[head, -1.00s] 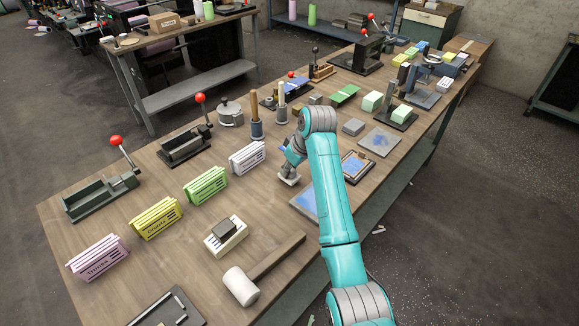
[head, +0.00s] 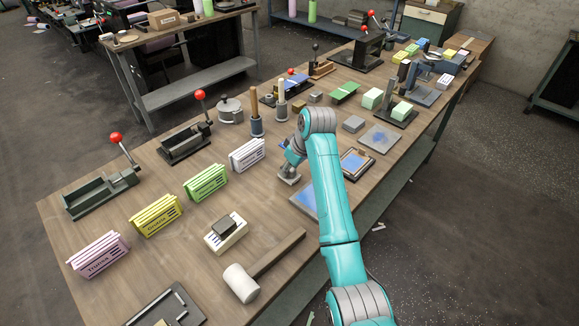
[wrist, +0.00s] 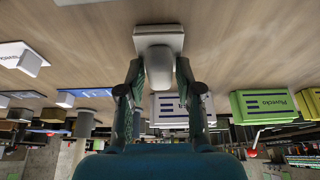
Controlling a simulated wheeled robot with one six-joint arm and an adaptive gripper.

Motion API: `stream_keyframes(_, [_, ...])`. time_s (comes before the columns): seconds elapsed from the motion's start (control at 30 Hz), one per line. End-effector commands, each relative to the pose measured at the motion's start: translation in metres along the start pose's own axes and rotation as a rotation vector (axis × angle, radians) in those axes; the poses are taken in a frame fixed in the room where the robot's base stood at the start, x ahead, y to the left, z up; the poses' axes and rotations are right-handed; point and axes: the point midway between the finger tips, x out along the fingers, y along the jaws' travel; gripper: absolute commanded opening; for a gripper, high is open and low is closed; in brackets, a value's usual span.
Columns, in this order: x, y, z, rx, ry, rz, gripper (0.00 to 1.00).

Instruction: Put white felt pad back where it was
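A pale grey-white pad with a rounded grip on top, which looks like the white felt pad (wrist: 158,34), is directly in front of my gripper in the wrist view. In the head view the pad (head: 289,179) is low at the wooden table top, partly covered by my gripper (head: 290,168). In the wrist view the two fingers of my gripper (wrist: 159,68) stand on either side of the grip and appear to be closed on it. Whether the pad's underside touches the table is hard to tell.
A flat blue-topped plate (head: 304,201) lies just right of the pad, near the table edge. White labelled cards (head: 247,155) stand to the left. A dark-framed blue panel (head: 357,163) lies to the right. A mallet (head: 241,283) lies nearer. Bare table lies around the gripper's left.

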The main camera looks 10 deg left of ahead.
Motion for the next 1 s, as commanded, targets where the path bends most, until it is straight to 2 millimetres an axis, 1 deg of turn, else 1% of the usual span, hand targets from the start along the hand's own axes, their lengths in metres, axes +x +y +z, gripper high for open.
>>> stream_keyframes(0.33, [-0.001, 0.0, 0.0, 0.0, 0.0, 0.0, 0.53])
stream_keyframes(0.47, [-0.009, 0.001, -0.001, 0.0, 0.002, 0.002, 0.53])
stream_keyframes(0.57, [-0.023, 0.001, -0.001, -0.001, 0.003, 0.003, 0.53])
stream_keyframes(0.9, [-0.089, 0.001, -0.001, 0.0, 0.003, 0.002, 0.53])
stream_keyframes(1.0, [-0.103, 0.0, 0.0, 0.0, 0.001, 0.001, 0.53])
